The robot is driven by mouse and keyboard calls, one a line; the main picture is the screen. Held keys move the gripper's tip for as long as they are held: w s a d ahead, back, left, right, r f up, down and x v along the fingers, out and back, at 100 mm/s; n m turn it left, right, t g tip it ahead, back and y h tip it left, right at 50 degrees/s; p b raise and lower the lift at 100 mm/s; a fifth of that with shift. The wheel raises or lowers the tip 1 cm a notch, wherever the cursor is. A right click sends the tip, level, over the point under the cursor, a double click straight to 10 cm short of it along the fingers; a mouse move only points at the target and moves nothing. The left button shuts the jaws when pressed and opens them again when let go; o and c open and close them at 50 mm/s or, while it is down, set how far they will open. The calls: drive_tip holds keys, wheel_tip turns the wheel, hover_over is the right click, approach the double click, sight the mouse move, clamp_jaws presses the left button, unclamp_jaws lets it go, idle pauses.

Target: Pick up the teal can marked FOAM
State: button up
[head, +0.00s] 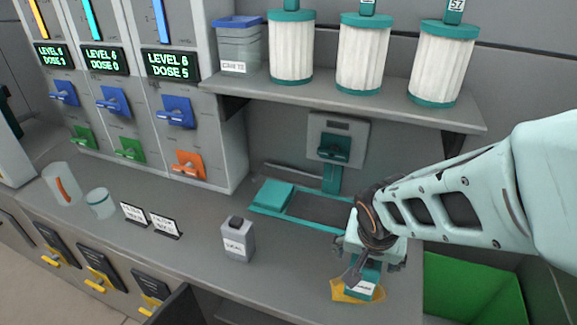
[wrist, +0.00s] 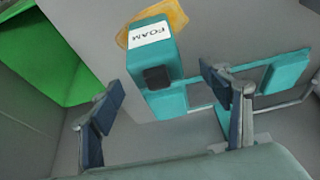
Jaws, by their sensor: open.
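The teal can (wrist: 151,78) is a box-shaped can with a dark cap and a white label reading FOAM. It stands on the grey counter near its right end, partly over a yellow-orange patch, and also shows in the head view (head: 367,277). My gripper (head: 362,262) is above and around the can's top in the head view. In the wrist view my gripper (wrist: 158,92) has its two dark fingers wide apart, with the can between and beyond them. The fingers appear apart from the can. The gripper hides much of the can in the head view.
A grey can (head: 238,240) stands left on the counter (head: 190,270). A teal-framed tray (head: 318,209) lies behind the gripper. A green bin (head: 470,295) is at the right, beyond the counter's edge. White filters (head: 363,57) stand on a shelf above.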

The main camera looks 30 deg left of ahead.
drive_tip(key=x, duration=0.4)
drive_tip(key=shift+s+a+f+b, duration=0.1)
drive_tip(key=shift+s+a+b, duration=0.2)
drive_tip(key=shift+a+b, duration=0.1)
drive_tip(key=shift+w+d+f+b, duration=0.2)
drive_tip(key=shift+w+f, duration=0.2)
drive_tip(key=shift+f, duration=0.4)
drive_tip(key=shift+w+d+f+b, duration=0.1)
drive_tip(key=shift+w+f+b, duration=0.15)
drive_tip(key=shift+w+f, duration=0.35)
drive_tip(key=shift+w+d+f+b, duration=0.15)
drive_tip(key=shift+w+f+b, duration=0.1)
drive_tip(key=shift+f, duration=0.7)
drive_tip(key=shift+r, duration=0.1)
drive_tip(key=c, duration=1.6)
